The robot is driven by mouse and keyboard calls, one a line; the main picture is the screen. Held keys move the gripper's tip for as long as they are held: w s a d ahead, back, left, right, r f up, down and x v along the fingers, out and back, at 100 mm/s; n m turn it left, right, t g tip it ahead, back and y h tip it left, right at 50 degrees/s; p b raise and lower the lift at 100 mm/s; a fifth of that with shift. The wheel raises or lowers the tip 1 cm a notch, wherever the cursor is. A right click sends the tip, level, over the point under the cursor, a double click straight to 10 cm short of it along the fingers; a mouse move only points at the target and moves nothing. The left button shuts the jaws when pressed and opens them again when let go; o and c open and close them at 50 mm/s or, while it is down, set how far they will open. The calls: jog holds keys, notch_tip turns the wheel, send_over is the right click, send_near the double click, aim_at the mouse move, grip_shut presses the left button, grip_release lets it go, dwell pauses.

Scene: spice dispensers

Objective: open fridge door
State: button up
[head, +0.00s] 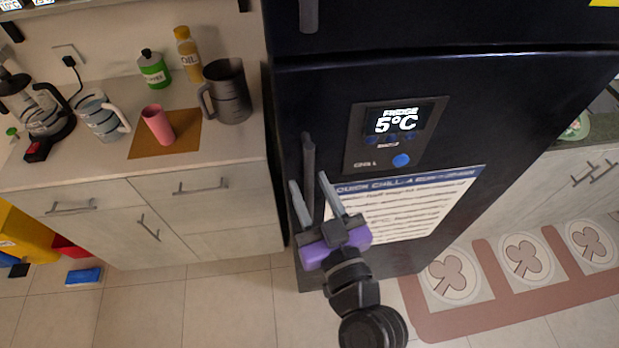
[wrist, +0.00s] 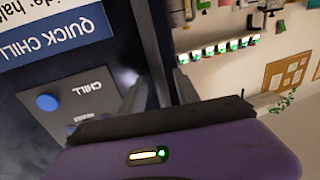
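The dark fridge (head: 450,85) stands at centre right in the head view, and its lower door is closed. An upright dark handle (head: 308,155) is on that door's left edge. The handle also shows as a dark bar in the wrist view (wrist: 153,45). My gripper (head: 308,179), with a purple body, is in front of the door. Its two grey fingers are spread, one on each side of the handle's lower part. In the wrist view my gripper (wrist: 160,92) has the bar between its fingers with gaps. I cannot tell how deep the handle sits between them.
The door has a display panel (head: 398,122) and a paper notice (head: 410,205). A second handle (head: 309,14) is on the upper door. Left is a counter (head: 225,143) with a dark jug (head: 228,92) and a pink cup (head: 158,125). The floor (head: 235,305) before the fridge is clear.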

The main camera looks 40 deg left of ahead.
jog(key=shift+w+a, duration=0.2)
jog(key=shift+a, duration=0.25)
jog(key=shift+c, duration=0.2)
grip_shut()
dwell(1.0)
